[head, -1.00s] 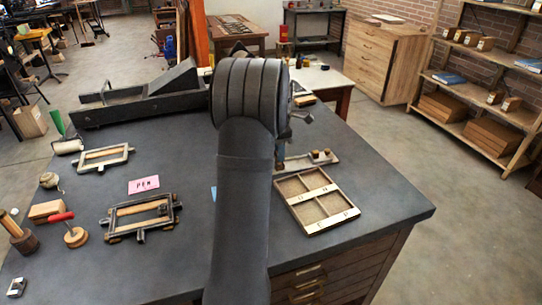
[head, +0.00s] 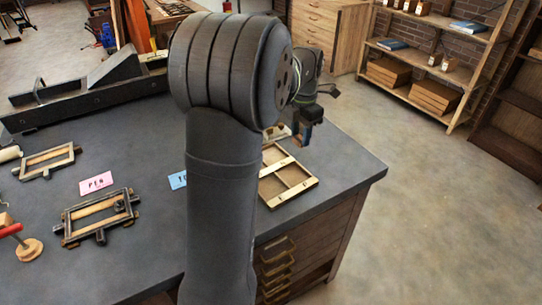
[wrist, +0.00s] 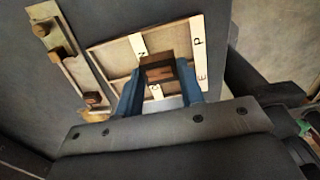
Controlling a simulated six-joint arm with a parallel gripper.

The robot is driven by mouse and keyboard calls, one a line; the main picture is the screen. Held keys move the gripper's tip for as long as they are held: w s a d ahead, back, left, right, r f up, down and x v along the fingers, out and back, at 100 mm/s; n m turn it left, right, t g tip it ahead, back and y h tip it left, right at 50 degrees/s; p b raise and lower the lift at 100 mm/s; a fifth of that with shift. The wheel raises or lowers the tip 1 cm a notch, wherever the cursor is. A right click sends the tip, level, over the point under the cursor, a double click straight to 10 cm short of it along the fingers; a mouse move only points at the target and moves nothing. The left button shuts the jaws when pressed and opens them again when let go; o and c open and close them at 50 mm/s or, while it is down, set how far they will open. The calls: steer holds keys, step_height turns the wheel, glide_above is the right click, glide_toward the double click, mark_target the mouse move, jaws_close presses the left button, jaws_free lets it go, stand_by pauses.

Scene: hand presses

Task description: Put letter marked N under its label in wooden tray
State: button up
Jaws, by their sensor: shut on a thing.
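The wooden tray (head: 312,181) lies on the bench, partly hidden behind my arm in the head view. In the wrist view the tray (wrist: 104,47) shows compartments and pale label strips, with N (wrist: 143,55) on the middle strip and P and E on the outer strip. My gripper (wrist: 160,84) is shut on a small brown letter block (wrist: 158,72), above the tray near the middle strip. The letter on the block cannot be read.
A pale rail (wrist: 72,62) with wooden blocks lies beside the tray. A pink card (head: 97,183), a blue card (head: 178,180) and a metal frame (head: 98,216) lie left of my arm. The bench's right edge is close to the tray, with bare bench between.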

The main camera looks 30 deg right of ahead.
steer(key=shift+s+d+f, duration=0.1)
steer(key=shift+s+d, duration=0.1)
steer(key=shift+s, duration=0.1)
steer(key=w+a+f, duration=0.1)
steer(key=w+f, duration=0.1)
steer(key=w, duration=0.1)
steer(key=w+a+f, duration=0.1)
steer(key=w+f, duration=0.1)
steer(key=w, duration=0.2)
steer(key=w+a+f, duration=0.2)
steer(key=w, duration=0.1)
steer(key=shift+w+f, duration=0.15)
steer(key=shift+f, duration=2.25)
steer(key=o, duration=1)
steer(key=shift+f, duration=0.15)
steer(key=shift+c, duration=0.2)
step_height(320, 180, up, 12)
steer(key=shift+r, duration=0.2)
